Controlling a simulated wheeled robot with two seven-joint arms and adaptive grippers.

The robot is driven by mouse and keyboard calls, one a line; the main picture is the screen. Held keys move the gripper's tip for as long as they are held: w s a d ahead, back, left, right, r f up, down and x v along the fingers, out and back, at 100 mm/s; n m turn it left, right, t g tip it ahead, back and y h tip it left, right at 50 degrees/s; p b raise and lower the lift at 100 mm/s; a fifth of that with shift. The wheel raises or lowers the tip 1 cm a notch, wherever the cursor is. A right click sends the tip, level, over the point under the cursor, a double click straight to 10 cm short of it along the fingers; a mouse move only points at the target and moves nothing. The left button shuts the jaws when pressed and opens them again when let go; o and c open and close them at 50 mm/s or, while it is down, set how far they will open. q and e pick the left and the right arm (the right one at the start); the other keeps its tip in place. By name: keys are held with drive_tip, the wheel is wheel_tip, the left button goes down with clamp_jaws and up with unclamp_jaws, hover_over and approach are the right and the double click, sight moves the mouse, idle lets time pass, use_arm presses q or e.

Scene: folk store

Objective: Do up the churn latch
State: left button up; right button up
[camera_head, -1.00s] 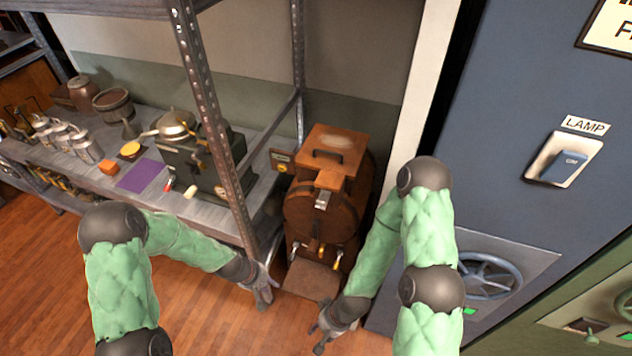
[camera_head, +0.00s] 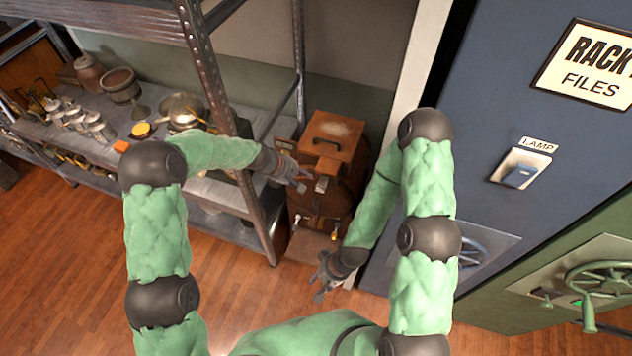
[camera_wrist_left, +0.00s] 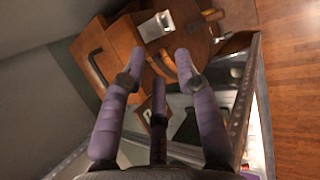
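The wooden churn (camera_head: 345,193) stands on the floor at the shelf's right end, its lid (camera_head: 335,130) carrying a dark handle (camera_head: 325,143). A pale metal latch plate (camera_head: 321,184) sits on its front; the plate also shows in the left wrist view (camera_wrist_left: 157,25). My left gripper (camera_head: 299,180) is at the churn's upper front, just left of the plate. In the left wrist view its fingers (camera_wrist_left: 160,72) are spread, with an orange-brown piece of the churn between or behind the tips; contact cannot be told. My right gripper (camera_head: 322,277) hangs empty, fingers spread, low in front of the churn.
A metal shelf post (camera_head: 240,170) stands close left of the churn, beside my left forearm. The shelf (camera_head: 60,135) holds jars and pots. A blue cabinet (camera_head: 480,130) with a lamp switch (camera_head: 521,170) is at right. The wooden floor (camera_head: 255,290) in front is clear.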

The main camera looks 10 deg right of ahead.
sight(319, 187)
use_arm(q)
drive_tip(key=p+x, duration=0.1)
drive_tip(key=x, duration=0.9)
drive_tip(key=shift+f, duration=0.1)
clamp_jaws()
